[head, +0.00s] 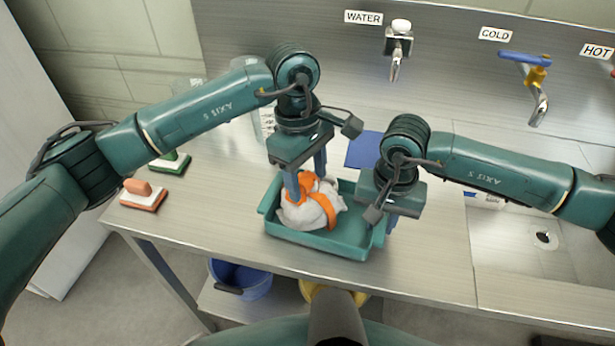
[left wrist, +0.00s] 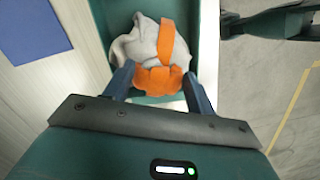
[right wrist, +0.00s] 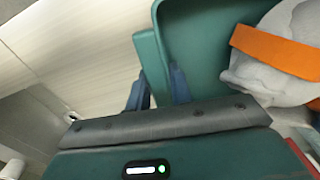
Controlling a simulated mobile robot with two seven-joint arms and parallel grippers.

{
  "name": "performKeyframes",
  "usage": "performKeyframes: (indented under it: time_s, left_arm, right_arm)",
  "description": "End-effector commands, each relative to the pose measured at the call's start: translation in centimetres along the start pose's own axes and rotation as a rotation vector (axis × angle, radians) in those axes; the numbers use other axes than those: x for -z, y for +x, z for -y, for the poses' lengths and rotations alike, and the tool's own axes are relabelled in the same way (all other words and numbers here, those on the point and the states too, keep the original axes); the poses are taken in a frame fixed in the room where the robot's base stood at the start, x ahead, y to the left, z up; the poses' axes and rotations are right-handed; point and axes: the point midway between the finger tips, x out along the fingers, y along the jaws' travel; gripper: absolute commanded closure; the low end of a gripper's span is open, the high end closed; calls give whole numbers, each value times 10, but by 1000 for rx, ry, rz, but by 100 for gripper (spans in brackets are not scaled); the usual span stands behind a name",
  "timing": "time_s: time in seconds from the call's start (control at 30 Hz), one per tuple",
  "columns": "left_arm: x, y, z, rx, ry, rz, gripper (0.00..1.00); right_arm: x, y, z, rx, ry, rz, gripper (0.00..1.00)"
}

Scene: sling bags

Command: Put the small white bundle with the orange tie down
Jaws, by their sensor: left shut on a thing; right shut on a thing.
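The small white bundle with the orange tie (head: 300,214) is inside the teal tray (head: 345,245) on the metal counter. I cannot tell whether its underside presses on the tray floor. My left gripper (head: 306,182) comes down from above and is shut on the bundle at its orange tie. In the left wrist view the bundle (left wrist: 138,46) shows between and beyond the fingers, the orange band across it. My right gripper (head: 383,218) is shut on the tray's right end. In the right wrist view the tray's rim (right wrist: 150,62) lies between its fingers.
An orange brush (head: 143,195) and a green brush (head: 170,163) lie on the counter's left. A blue sheet (head: 364,150) lies behind the tray. A blue bucket (head: 240,278) stands below the counter. A sink (head: 543,238) and taps are at the right.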

Motion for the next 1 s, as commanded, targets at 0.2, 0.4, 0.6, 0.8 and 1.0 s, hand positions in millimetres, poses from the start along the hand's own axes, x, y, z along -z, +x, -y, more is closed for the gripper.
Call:
performKeyframes:
  time_s: [0.2, 0.4, 0.6, 0.8, 1.0]
  left_arm:
    - [1, 8, 0, -3, 0, 1, 92]
    - [2, 11, 0, -2, 0, 1, 92]
    - [2, 12, 0, -1, -1, 0, 30]
    - [2, 12, 0, -1, -1, 0, 22]
    - [1, 7, 0, -3, 0, 1, 22]
  right_arm:
    - [0, 0, 0, 0, 0, 0, 100]
    - [0, 0, 0, -1, 0, 0, 100]
    - [0, 0, 0, -1, 0, 0, 100]
    - [0, 0, 0, -1, 0, 0, 100]
    - [0, 0, 0, -1, 0, 0, 100]
